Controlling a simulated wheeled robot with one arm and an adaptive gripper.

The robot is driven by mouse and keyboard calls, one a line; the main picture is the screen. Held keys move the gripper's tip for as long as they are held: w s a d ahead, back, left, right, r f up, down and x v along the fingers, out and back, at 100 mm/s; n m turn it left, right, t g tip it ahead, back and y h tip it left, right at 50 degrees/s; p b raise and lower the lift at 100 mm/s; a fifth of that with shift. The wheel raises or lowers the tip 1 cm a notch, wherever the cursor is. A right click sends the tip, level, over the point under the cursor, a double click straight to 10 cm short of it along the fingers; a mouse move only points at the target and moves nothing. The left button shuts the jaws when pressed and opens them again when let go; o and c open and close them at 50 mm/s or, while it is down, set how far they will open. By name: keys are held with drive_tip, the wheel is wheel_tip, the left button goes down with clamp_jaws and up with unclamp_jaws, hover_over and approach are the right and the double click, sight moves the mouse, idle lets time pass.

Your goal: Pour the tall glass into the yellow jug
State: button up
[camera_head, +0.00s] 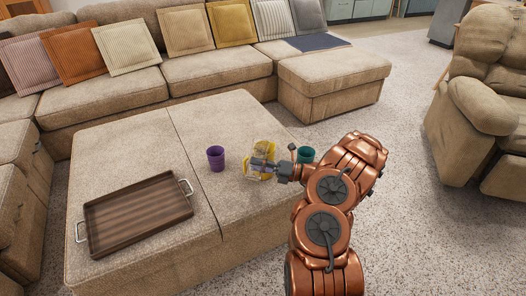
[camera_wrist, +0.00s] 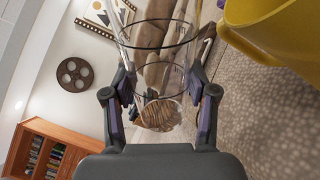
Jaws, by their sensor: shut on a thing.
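My gripper (camera_wrist: 160,86) is shut on a clear tall glass (camera_wrist: 154,45), one finger on each side of it. In the wrist view the glass stands up the picture between the fingers, and the room shows through it. I cannot tell its contents. The yellow jug (camera_wrist: 285,30) is close by at the upper right of the wrist view, apart from the glass there. In the head view the jug (camera_head: 264,148) is on the ottoman's right part, partly hidden by my gripper (camera_head: 267,168). The glass is hard to make out there.
A purple cup (camera_head: 216,158) stands left of the jug, and a teal cup (camera_head: 306,154) stands right of it, partly behind my arm. A wooden tray (camera_head: 135,213) with metal handles lies on the left of the ottoman (camera_head: 190,125). Sofas surround the far and left sides.

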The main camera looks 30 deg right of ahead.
drive_tip(key=shift+w+f+n+b, duration=0.1)
drive_tip(key=shift+f+n+b, duration=0.2)
drive_tip(key=shift+f+n, duration=0.3)
drive_tip(key=shift+w+d+r+n+g, duration=0.1)
drive_tip(key=shift+d+n+g, duration=0.05)
drive_tip(key=shift+n, duration=0.45)
drive_tip(key=shift+w+d+r+n+g, duration=0.1)
drive_tip(key=shift+n+g, duration=0.05)
drive_tip(key=shift+n, duration=0.45)
drive_tip(key=shift+f+n+b, duration=0.85)
drive_tip(key=shift+n+b, duration=0.05)
drive_tip(key=shift+b, duration=0.15)
drive_tip(key=f+n+b, duration=0.2)
drive_tip(key=n, duration=0.1)
drive_tip(key=s+a+f+n+b, duration=0.1)
drive_tip(key=f+n+b, duration=0.1)
drive_tip(key=shift+g, duration=0.4)
drive_tip(key=shift+s+a+f+n+b, duration=0.1)
drive_tip(key=shift+f+n+b, duration=0.05)
drive_tip(key=shift+n+b, duration=0.35)
drive_tip(key=shift+s+a+f+n+b, duration=0.1)
drive_tip(key=shift+n+b, duration=0.15)
drive_tip(key=shift+n, duration=0.35)
